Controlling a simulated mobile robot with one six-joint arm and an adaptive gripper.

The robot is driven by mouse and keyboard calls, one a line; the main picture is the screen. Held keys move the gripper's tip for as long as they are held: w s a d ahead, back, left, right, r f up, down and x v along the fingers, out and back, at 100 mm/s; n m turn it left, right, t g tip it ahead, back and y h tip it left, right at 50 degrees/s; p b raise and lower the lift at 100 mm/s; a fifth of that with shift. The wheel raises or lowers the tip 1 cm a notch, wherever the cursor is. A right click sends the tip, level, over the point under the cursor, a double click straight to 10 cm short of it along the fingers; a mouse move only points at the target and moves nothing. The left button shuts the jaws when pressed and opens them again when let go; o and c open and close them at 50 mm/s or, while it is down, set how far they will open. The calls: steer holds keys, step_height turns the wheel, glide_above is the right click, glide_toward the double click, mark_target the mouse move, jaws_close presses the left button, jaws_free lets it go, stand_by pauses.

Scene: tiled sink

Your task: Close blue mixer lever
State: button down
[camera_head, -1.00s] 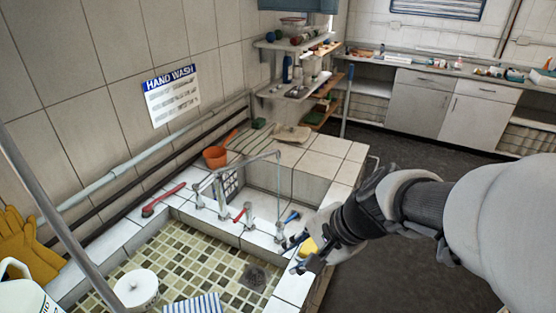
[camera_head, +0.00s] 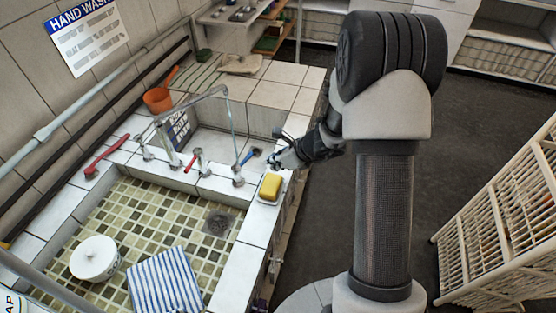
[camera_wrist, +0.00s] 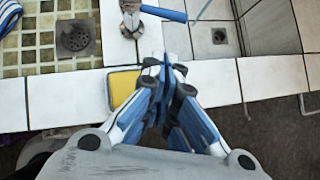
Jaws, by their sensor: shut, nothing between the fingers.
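The blue mixer lever (camera_head: 250,155) sits on a chrome valve (camera_head: 238,174) on the sink's tiled ledge and points up to the right. In the wrist view the blue lever (camera_wrist: 164,13) lies across the top, with its chrome valve (camera_wrist: 130,20) at its left. My gripper (camera_head: 276,160) is just right of the lever's end in the head view. In the wrist view my gripper (camera_wrist: 166,66) has its fingers together and empty, below the lever with a small gap showing. A red lever (camera_head: 192,162) is on the neighbouring valve.
A yellow sponge (camera_head: 271,187) lies on the ledge close by my gripper. A thin chrome spout (camera_head: 190,101) arches over the ledge. A pale rack (camera_head: 500,230) stands at right.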

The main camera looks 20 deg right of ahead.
mark_target(243, 162)
steer(key=b+x, duration=0.1)
steer(key=x, duration=0.3)
steer(key=shift+f, duration=0.2)
steer(key=w+a, duration=0.2)
steer(key=shift+w+f, duration=0.4)
steer(key=shift+w+a, duration=0.35)
steer(key=shift+w, duration=0.05)
